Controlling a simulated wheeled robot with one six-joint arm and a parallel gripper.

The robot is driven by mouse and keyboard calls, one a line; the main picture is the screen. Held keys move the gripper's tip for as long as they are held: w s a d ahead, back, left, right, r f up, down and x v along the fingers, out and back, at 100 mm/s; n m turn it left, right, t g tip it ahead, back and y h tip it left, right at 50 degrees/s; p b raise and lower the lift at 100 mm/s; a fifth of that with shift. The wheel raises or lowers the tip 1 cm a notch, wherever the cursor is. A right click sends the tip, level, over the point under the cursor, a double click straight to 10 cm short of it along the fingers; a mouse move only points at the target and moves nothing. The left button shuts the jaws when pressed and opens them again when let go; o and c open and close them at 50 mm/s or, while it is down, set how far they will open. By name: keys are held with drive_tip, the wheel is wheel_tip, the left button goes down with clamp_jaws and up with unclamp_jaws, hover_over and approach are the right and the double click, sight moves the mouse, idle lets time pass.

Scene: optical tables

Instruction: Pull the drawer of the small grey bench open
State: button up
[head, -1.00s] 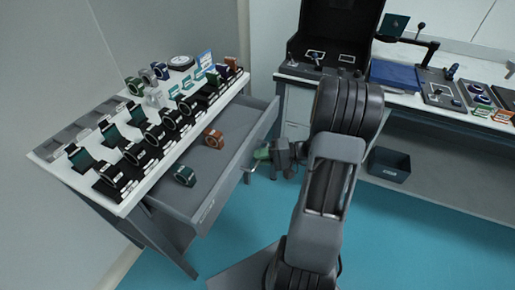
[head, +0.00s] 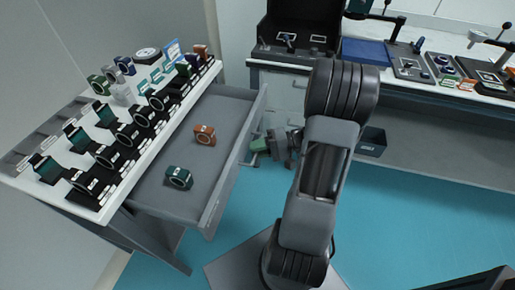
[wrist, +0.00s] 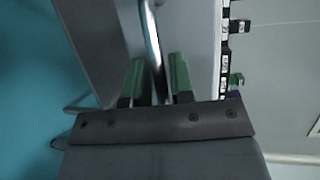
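The small grey bench (head: 62,210) stands at left in the head view with its grey drawer (head: 150,197) pulled well out. Inside the drawer lie a green ring mount (head: 178,177) and an orange one (head: 204,134). My gripper (head: 262,146) is at the outer side of the drawer front, at its handle (head: 246,160). In the wrist view my two green fingers (wrist: 157,82) stand close together on either side of the bright metal handle bar (wrist: 152,35).
Rows of mounts on black stands (head: 125,135) fill the bench top. A second table (head: 420,88) with a dark open case (head: 300,25) and a blue pad (head: 366,51) stands behind my arm. A dark bin (head: 372,141) sits below it. Blue floor is clear at right.

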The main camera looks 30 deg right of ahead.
drive_tip(key=shift+o, duration=1.2)
drive_tip(key=shift+d, duration=0.1)
drive_tip(key=p+v, duration=0.1)
drive_tip(key=v, duration=1.2)
drive_tip(key=shift+s+d+p, duration=0.15)
drive_tip(key=shift+d+p, duration=0.15)
drive_tip(key=shift+p, duration=0.05)
drive_tip(key=shift+r, duration=0.1)
wheel_tip(320, 180, down, 4)
drive_tip(key=s+m+g+h, duration=0.2)
drive_tip(key=m, duration=0.2)
drive_tip(key=a+r+n+h+p, duration=0.3)
drive_tip(key=a+r+p, duration=0.4)
drive_tip(key=r, duration=0.3)
drive_tip(key=w+a+r+n+h+p, duration=0.1)
drive_tip(key=a+r+n+h+p, duration=0.2)
drive_tip(key=r, duration=0.8)
drive_tip(key=a+r+n+g+h+p, duration=0.1)
drive_tip(key=a+r+n+h+p, duration=0.2)
drive_tip(key=a+r+h+p, duration=0.3)
drive_tip(key=a+r+p, duration=0.5)
drive_tip(key=a, duration=0.1)
drive_tip(key=shift+r+n+h, duration=0.2)
drive_tip(key=shift+n+h, duration=0.1)
drive_tip(key=shift+n, duration=0.1)
